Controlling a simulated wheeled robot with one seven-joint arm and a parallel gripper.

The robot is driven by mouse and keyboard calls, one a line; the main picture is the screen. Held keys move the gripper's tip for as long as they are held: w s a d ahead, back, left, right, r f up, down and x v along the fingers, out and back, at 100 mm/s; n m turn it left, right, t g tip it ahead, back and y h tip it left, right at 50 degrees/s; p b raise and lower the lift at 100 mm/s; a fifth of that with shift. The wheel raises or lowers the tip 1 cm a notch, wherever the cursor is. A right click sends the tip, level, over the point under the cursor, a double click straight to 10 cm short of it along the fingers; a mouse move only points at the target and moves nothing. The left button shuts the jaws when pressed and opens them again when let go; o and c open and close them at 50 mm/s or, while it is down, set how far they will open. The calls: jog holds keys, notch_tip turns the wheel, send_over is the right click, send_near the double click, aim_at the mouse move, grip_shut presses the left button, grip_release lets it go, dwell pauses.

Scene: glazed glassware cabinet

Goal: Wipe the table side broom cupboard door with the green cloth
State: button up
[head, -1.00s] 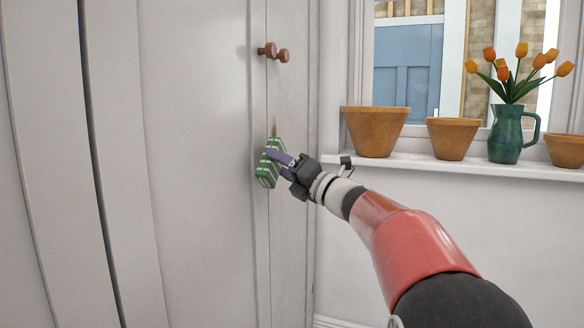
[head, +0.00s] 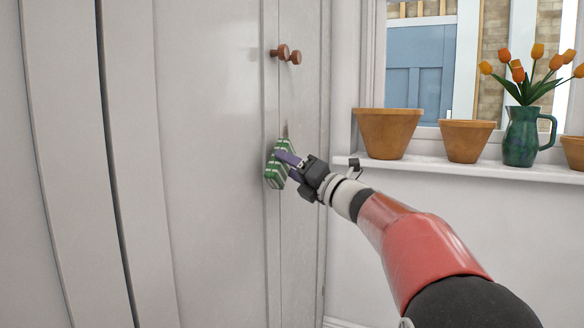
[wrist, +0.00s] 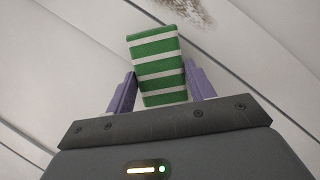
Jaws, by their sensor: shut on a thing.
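The green cloth (head: 274,170), a white-striped folded block, is held between the purple fingers of my gripper (head: 286,165). In the wrist view the cloth (wrist: 157,68) sticks out past both fingertips, with a finger on each side. The gripper is shut on it. In the head view the cloth is at the white broom cupboard doors (head: 215,130), near the seam below the knobs; I cannot tell whether it touches. A dark smudge (wrist: 187,10) shows on the door just beyond the cloth in the wrist view. Which door is the table side one is not clear.
Two round brown knobs (head: 283,51) stick out above the gripper. Right of the cupboard, a windowsill (head: 450,168) carries terracotta pots (head: 387,132) and a green jug (head: 521,135) of orange tulips.

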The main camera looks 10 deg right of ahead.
aim_at(289, 170)
jog(key=shift+w+a, duration=0.45)
jog(key=shift+a, duration=0.2)
jog(key=w+d+p, duration=0.1)
jog(key=w+p, duration=0.1)
jog(key=shift+d+r+p, duration=0.2)
jog(key=shift+d+p, duration=0.15)
jog(key=shift+w+d+f+p, duration=0.15)
jog(key=shift+w+d+p, duration=0.2)
jog(key=shift+w+p, duration=0.2)
jog(key=shift+s+a+f+b, duration=0.1)
jog(key=shift+s+a+b, duration=0.3)
jog(key=shift+a+b, duration=0.1)
jog(key=shift+s+a+b, duration=0.45)
jog(key=shift+s+a, duration=0.45)
jog(key=shift+s, duration=0.2)
